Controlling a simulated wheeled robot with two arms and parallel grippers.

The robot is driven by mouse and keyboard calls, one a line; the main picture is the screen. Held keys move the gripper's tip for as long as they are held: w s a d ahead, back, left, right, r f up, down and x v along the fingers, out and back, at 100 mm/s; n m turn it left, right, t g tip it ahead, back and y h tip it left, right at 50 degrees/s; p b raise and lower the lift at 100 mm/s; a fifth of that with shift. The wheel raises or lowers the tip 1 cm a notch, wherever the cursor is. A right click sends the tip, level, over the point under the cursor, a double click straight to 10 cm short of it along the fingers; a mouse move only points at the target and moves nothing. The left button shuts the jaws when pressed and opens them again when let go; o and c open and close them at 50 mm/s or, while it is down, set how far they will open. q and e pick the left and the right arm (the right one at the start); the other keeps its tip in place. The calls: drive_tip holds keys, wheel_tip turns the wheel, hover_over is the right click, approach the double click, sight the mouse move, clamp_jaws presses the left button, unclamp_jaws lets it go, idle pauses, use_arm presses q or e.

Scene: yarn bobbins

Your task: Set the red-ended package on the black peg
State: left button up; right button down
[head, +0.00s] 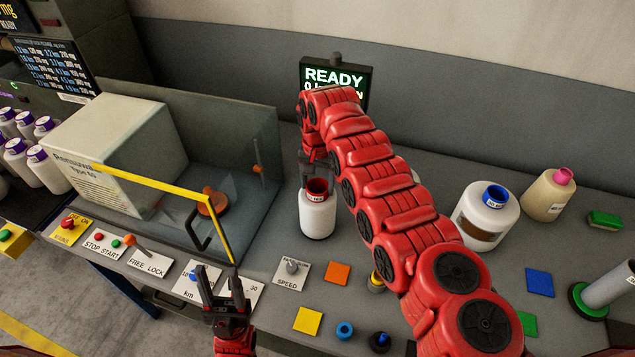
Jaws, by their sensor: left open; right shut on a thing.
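The red-ended package (318,215) is a white yarn package with a red top end. It stands upright near the middle of the grey bench in the head view. My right gripper (316,175) reaches down from above and is shut on its red top end. A dark rim shows under the package; I cannot tell whether it is a shadow or a base. My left gripper (222,290) is open and empty near the front edge, left of the package.
A glass enclosure (262,125) with a yellow-edged frame stands left of the package. Behind is a READY display (335,78). Coloured squares lie in front.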

drive_tip(key=shift+f, duration=0.25)
unclamp_jaws()
wheel_tip(320, 180, up, 18)
drive_tip(key=p, duration=0.4)
drive_tip(key=shift+f, duration=0.25)
drive_tip(key=shift+s, duration=0.1)
idle(0.3)
